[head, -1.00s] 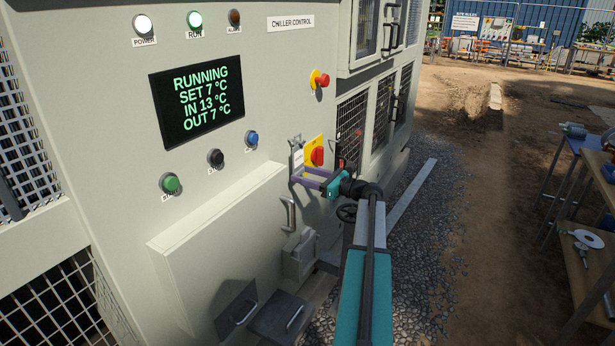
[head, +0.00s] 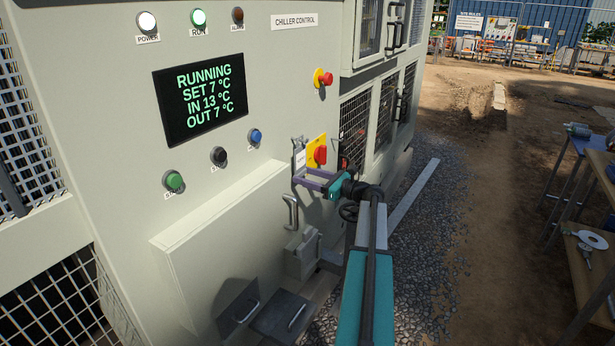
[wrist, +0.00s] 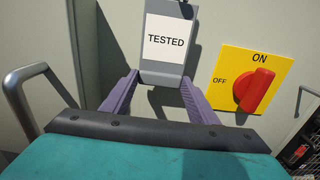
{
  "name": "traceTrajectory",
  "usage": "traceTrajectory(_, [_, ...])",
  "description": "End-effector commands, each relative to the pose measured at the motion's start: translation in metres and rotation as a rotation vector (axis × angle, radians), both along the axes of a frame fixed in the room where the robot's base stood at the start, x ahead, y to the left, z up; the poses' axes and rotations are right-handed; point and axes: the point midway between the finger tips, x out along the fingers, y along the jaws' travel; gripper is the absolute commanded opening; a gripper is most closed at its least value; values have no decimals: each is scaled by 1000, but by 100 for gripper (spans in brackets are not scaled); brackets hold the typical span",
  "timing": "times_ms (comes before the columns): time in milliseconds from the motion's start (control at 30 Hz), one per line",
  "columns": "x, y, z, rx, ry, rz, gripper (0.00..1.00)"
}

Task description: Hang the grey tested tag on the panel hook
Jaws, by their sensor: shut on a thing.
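The grey tested tag (wrist: 187,67) has a white label reading TESTED and hangs upright in front of the panel in the wrist view. My gripper (wrist: 161,77) is shut on the tag's lower part, one purple finger at each side. In the head view the tag (head: 299,157) shows small and pale, just left of the red rotary switch, with my gripper (head: 300,178) at its lower end. The panel hook cannot be made out in either view. Whether the tag touches the panel or a hook, I cannot tell.
The red rotary switch (wrist: 254,90) on its yellow plate is close right of the tag. A metal handle (head: 291,212) sticks out below left. Control buttons (head: 219,156) and a lit screen (head: 201,97) are further left. A red emergency button (head: 325,79) is above.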

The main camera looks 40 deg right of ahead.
Motion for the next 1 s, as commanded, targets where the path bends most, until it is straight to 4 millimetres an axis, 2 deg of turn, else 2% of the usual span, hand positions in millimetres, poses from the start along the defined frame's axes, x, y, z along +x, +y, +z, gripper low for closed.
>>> traceTrajectory(200, [0, 0, 0, 0, 0, 0, 0])
traceTrajectory(233, [0, 0, 0, 0, 0, 0, 56])
traceTrajectory(367, [0, 0, 0, 0, 0, 0, 76])
traceTrajectory(567, [0, 0, 0, 0, 0, 0, 76])
traceTrajectory(667, [0, 0, 0, 0, 0, 0, 93])
traceTrajectory(700, [0, 0, 0, 0, 0, 0, 94])
traceTrajectory(1000, [0, 0, 0, 0, 0, 0, 94])
